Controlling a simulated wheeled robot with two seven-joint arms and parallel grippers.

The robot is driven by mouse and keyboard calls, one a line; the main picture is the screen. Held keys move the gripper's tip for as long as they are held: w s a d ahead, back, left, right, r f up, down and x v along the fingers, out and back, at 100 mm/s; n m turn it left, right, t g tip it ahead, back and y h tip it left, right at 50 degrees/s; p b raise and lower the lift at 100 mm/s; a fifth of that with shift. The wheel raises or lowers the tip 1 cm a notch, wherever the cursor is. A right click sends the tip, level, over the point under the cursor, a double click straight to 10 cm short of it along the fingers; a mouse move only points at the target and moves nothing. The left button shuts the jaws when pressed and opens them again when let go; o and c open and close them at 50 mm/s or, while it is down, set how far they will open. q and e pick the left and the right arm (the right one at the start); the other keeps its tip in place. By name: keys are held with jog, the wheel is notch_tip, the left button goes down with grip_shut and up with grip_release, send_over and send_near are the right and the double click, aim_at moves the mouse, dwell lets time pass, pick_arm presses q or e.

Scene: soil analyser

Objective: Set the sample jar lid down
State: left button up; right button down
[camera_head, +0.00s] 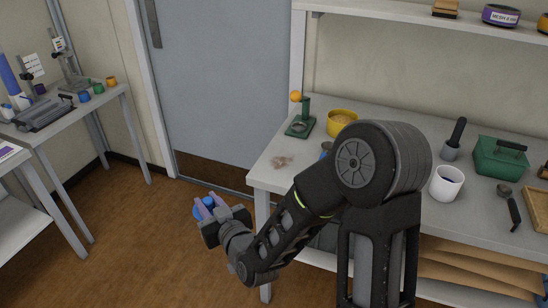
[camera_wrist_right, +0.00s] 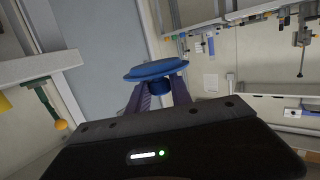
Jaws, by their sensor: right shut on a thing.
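My right gripper (camera_head: 209,207) is shut on the blue sample jar lid (camera_head: 197,212). It holds the lid in the air above the floor, left of the workbench's front corner. The disc lies beyond the fingertips. A small blue thing (camera_head: 326,147) on the workbench is mostly hidden behind my right arm; I cannot tell whether it is the jar. My left gripper is not in view.
The workbench (camera_head: 265,176) carries a green stand with an orange ball (camera_head: 300,122), a yellow bowl (camera_head: 342,121), a white pot (camera_head: 446,184) and a green box (camera_head: 498,160). Its left front corner is mostly clear, with a brownish patch (camera_head: 281,161). A side table (camera_head: 62,128) stands left.

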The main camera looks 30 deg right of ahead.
jog(key=shift+s, duration=0.1)
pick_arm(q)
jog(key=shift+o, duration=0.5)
